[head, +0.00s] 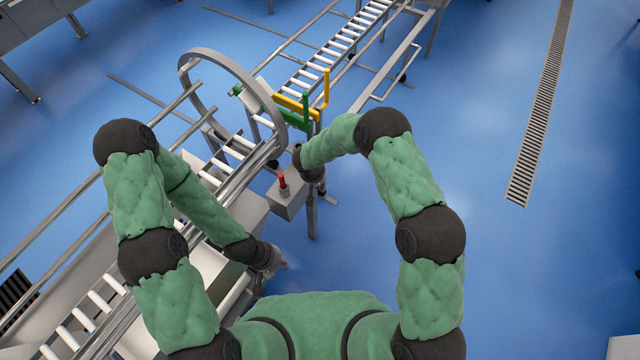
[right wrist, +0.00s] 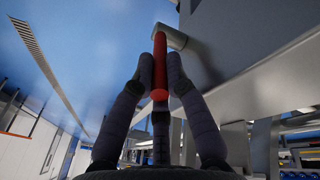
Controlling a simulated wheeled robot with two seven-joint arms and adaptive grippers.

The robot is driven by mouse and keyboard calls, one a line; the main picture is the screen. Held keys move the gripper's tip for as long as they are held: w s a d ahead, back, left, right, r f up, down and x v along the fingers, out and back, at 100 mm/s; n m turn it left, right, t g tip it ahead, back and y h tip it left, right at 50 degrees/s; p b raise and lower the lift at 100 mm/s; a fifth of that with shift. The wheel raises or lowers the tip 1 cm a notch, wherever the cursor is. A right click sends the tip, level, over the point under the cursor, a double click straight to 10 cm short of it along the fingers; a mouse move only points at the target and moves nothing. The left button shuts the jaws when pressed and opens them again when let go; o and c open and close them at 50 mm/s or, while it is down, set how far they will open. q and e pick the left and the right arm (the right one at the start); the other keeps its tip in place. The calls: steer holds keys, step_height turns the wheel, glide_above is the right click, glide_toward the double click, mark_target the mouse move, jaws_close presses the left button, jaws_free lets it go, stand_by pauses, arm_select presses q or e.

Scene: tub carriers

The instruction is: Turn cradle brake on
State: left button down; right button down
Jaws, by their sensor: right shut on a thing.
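A red-handled brake lever (head: 282,181) stands up from a grey box (head: 288,203) beside the roller cradle (head: 262,120). In the right wrist view the red handle (right wrist: 159,66) runs up to a grey round pivot (right wrist: 171,37) on a grey surface. My right gripper (right wrist: 159,88) has its dark fingers closed around the red handle. In the head view the right gripper is mostly hidden at the end of its arm, by the box. My left gripper (head: 273,259) is low beside the conveyor; its fingers are too small and shaded to tell.
A large grey ring (head: 203,55) surrounds the cradle rollers. A yellow and green gate (head: 301,105) stands at the far conveyor (head: 345,42). Grey rails (head: 60,215) run along the left. The blue floor to the right is free, with a drain grate (head: 541,105).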

steer(key=s+t+b, duration=0.1)
steer(key=b, duration=0.3)
steer(key=a+f+t+h+b, duration=0.1)
steer(key=b, duration=0.3)
steer(key=shift+s+a+b, duration=0.1)
steer(key=shift+s+b, duration=0.2)
steer(key=shift+s, duration=0.1)
